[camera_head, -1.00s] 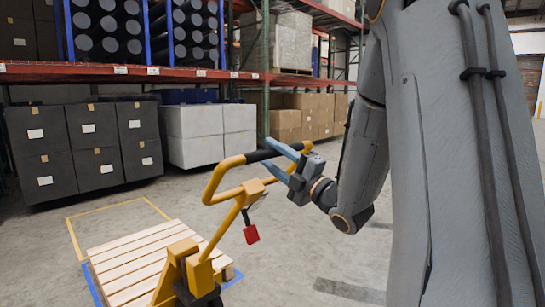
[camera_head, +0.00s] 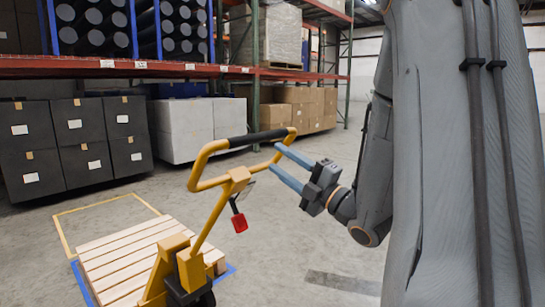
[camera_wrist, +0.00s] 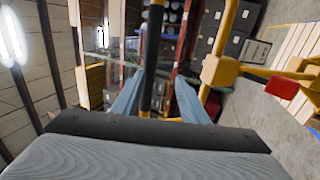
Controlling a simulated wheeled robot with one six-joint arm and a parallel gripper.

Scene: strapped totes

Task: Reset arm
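My gripper (camera_head: 277,156) is open and empty, with two blue fingers held apart. In the head view it is just right of the yellow pallet jack handle (camera_head: 203,163), with its fingertips close to the handle's right side. In the wrist view the gripper (camera_wrist: 157,97) points toward the handle's black grip (camera_wrist: 153,50), which appears between and beyond the fingers. I cannot tell whether a fingertip touches the handle. My grey arm is bent at the right of the head view.
The pallet jack's yellow body (camera_head: 172,272) stands by a wooden pallet (camera_head: 125,262) at lower left. Dark totes (camera_head: 75,150), white totes (camera_head: 182,130) and a rack (camera_head: 150,68) stand behind. The floor below my gripper is clear.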

